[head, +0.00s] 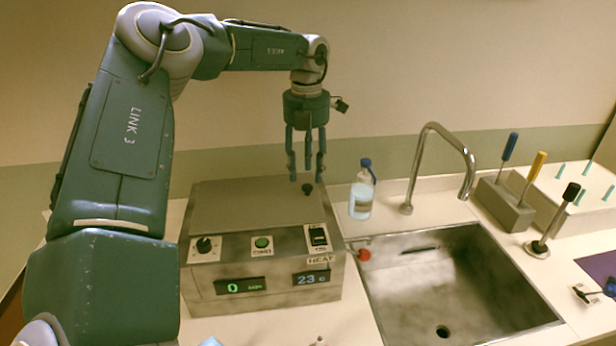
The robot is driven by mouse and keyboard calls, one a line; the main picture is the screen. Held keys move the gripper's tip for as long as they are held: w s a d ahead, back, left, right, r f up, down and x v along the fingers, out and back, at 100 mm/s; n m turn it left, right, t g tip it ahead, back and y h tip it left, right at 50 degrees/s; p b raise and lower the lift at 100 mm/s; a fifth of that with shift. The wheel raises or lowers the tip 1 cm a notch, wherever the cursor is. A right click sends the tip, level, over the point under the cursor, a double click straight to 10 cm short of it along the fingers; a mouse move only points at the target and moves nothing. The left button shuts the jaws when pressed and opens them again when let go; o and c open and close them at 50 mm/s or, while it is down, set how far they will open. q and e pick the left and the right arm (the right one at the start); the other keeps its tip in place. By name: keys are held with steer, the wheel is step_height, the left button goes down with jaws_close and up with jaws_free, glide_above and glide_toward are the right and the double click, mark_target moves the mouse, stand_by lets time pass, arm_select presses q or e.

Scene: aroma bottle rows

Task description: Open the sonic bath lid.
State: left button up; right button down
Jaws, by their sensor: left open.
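The sonic bath (262,305) is a metal box with a control panel and two displays on its front. Its flat grey lid (240,206) lies shut on top, with a small dark knob (308,188) near the right side. My left gripper (306,176) points down over the right part of the lid. Its fingers are apart, with the tips just above or around the knob; I cannot tell whether they touch it. My right gripper is not in the view.
A squeeze bottle (362,192) stands right of the bath, near the left gripper. A sink (450,285) with a tall faucet (440,160) lies to the right. A grey holder (503,205) with coloured-handled tools stands behind it. A red knob (364,255) sits at the bath's right side.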

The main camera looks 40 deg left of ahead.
mark_target(307, 186)
arm_select(q)
step_height(307, 186, down, 3)
steer(key=shift+w+d+r+p, duration=0.1)
steer(key=shift+w+r+p, duration=0.1)
steer(key=shift+p, duration=0.1)
steer(key=shift+s+f, duration=0.15)
steer(key=shift+f, duration=0.5)
jaws_close()
